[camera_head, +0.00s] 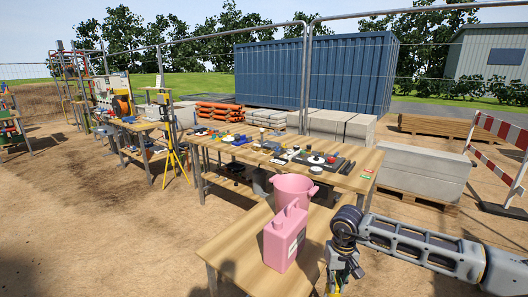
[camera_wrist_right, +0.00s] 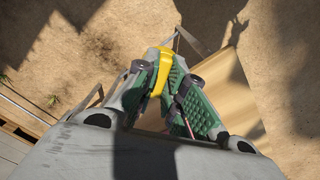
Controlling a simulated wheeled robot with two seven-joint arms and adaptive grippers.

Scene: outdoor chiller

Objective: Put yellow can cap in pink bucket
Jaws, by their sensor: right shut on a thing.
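The pink bucket (camera_head: 293,187) stands upright and open at the far end of the near wooden table in the head view. My right gripper (camera_head: 339,282) hangs at the right edge of that table, to the right of and nearer than the bucket. In the right wrist view its green-padded fingers (camera_wrist_right: 168,86) are closed on the yellow can cap (camera_wrist_right: 155,70), which sticks out at their tips. The fingers partly hide the cap. My left gripper is not in view.
A pink jerrycan (camera_head: 285,238) stands on the near table (camera_head: 237,240), in front of the bucket and left of my gripper. Behind, a long workbench (camera_head: 340,180) holds several small items. Bare ground lies left of the near table.

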